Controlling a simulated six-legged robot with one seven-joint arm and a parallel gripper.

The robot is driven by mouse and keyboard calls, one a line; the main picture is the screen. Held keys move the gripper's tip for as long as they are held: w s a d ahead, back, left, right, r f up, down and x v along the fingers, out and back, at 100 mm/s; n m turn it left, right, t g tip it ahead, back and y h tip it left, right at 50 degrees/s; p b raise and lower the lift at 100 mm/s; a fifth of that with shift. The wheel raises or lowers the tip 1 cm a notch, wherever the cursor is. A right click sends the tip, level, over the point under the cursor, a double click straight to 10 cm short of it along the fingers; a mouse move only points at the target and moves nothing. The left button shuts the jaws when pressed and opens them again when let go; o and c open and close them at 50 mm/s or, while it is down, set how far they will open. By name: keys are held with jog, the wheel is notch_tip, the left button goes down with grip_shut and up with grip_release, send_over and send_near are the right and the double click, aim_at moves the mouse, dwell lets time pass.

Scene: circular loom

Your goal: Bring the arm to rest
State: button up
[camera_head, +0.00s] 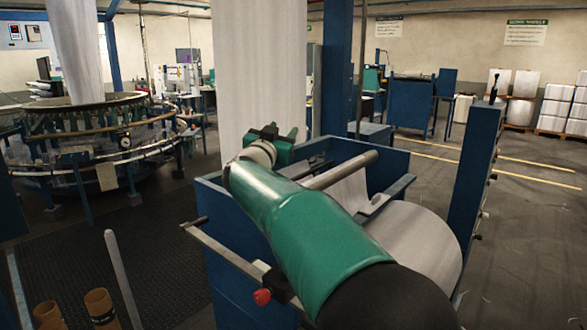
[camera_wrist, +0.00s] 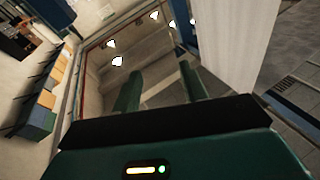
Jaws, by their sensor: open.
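My arm, green with a black section, reaches up and away from the lower right in the head view. My gripper (camera_head: 278,140) is at its far end, in front of the hanging white fabric (camera_head: 258,65). In the wrist view my gripper (camera_wrist: 160,88) shows two green fingers standing apart with nothing between them. The white fabric (camera_wrist: 232,45) hangs to the right of the fingers, apart from them in that picture. How far the gripper is from the fabric in the head view I cannot tell.
A blue winding frame (camera_head: 225,235) with a large white fabric roll (camera_head: 425,240) stands below my arm. The circular loom (camera_head: 90,150) is at the left. Brown tubes (camera_head: 100,308) stand at lower left. A blue post (camera_head: 470,190) rises at right.

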jog(key=s+d+f+n+g+y, duration=0.1)
jog(key=s+d+n+g+y, duration=0.15)
jog(key=s+y, duration=0.3)
jog(key=s+d+f+n+g+y, duration=0.1)
jog(key=s+d+n+y, duration=0.3)
jog(key=s, duration=0.3)
jog(key=s+d+f+g, duration=0.3)
jog(key=s+d+f, duration=0.1)
jog(key=s+f, duration=0.4)
jog(key=s+d+f+g+h, duration=0.1)
jog(key=s+d+f+g, duration=0.3)
jog(key=s+f, duration=0.4)
jog(key=s+d+f+g+h, duration=0.1)
jog(key=s+d+f+g, duration=0.2)
jog(key=s+f, duration=0.5)
jog(key=s+d, duration=0.1)
jog(key=s, duration=0.7)
jog(key=shift+s+d+f+m, duration=0.15)
jog(key=shift+d+f+m, duration=0.05)
jog(key=shift+m, duration=0.15)
jog(key=shift+h, duration=0.25)
jog(key=shift+c, duration=0.7)
